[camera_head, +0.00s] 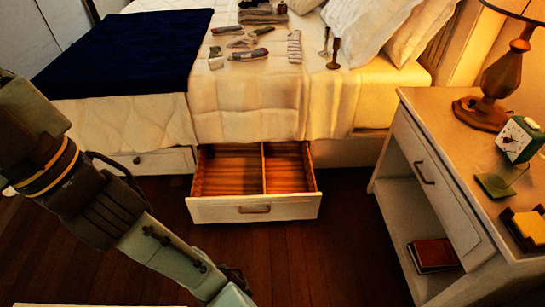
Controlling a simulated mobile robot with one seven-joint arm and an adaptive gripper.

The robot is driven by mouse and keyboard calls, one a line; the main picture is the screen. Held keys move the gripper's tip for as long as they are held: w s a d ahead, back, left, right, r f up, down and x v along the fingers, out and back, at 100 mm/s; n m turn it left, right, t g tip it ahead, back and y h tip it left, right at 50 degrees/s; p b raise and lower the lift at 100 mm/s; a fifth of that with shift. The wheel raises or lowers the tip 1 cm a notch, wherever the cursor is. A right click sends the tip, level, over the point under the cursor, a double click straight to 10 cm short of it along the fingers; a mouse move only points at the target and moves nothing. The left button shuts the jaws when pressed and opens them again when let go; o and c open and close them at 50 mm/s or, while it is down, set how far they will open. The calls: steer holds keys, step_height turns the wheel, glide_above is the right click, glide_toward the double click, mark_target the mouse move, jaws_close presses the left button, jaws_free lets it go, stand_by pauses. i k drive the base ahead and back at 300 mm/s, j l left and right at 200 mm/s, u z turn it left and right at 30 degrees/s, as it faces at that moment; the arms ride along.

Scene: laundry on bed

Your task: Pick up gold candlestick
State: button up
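A small brown-gold candlestick (334,54) stands upright on the bed's cream cover, near the pillows. A thinner, paler stick-shaped object (325,42) stands just behind it to the left. My arm comes in from the left and runs down to the bottom edge, well apart from the candlestick. My gripper is outside the picture, so its fingers are hidden.
An open, empty two-part drawer (254,208) juts out under the bed. Several folded clothes (248,54) lie left of the candlestick. The nightstand (440,120) at right holds a lamp (497,75) and a clock (519,139). Wood floor (350,240) is free between.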

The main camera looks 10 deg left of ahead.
mark_target(333, 65)
steer(key=i+z, duration=0.15)
steer(key=i, duration=0.45)
steer(key=i+z, duration=0.2)
steer(key=i, duration=0.35)
steer(key=i+j+z, duration=0.15)
steer(key=i, duration=0.4)
steer(key=i+j+z, duration=0.2)
steer(key=i, duration=0.4)
